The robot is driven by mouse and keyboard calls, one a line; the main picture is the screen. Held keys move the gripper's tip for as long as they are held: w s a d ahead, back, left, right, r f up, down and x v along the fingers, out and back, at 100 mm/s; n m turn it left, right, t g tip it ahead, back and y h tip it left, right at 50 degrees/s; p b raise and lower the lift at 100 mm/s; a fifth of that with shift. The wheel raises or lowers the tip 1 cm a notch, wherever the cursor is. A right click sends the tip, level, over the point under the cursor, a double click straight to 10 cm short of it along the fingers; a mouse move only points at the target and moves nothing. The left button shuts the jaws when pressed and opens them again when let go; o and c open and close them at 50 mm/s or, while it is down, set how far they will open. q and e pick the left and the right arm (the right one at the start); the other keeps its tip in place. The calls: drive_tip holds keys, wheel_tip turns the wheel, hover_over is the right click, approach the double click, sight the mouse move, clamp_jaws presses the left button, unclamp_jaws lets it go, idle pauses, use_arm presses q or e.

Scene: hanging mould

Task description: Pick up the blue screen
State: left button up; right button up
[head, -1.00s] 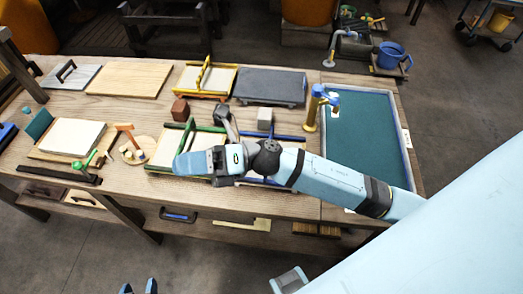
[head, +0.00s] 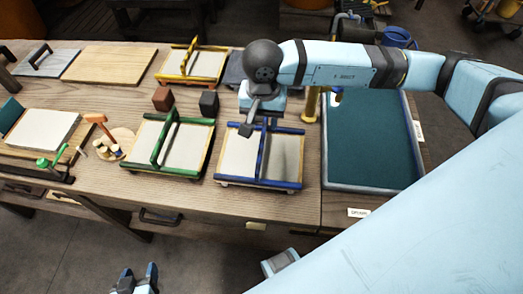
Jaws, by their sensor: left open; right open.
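The blue screen (head: 258,184) lies flat on the wooden table, right of the green screen. It has a blue frame, pale panels and a raised blue bar (head: 264,150) down its middle. My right gripper (head: 259,126) is open over its back part, near the far end of the bar. It hides some of the back edge; I cannot tell whether it touches. My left gripper (head: 135,274) is open and empty at the bottom, over the floor in front of the table.
The green screen (head: 171,172) sits close on the left. A teal-bottomed vat (head: 368,145) stands close on the right. Two dark blocks (head: 208,103) and a yellow screen (head: 190,80) are behind. My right arm covers part of the table's back.

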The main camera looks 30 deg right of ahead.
sight(262, 142)
wheel_tip(262, 142, down, 10)
drive_tip(key=shift+a+r+p, duration=0.1)
drive_tip(key=shift+a+p, duration=0.05)
drive_tip(key=shift+p, duration=0.2)
clamp_jaws()
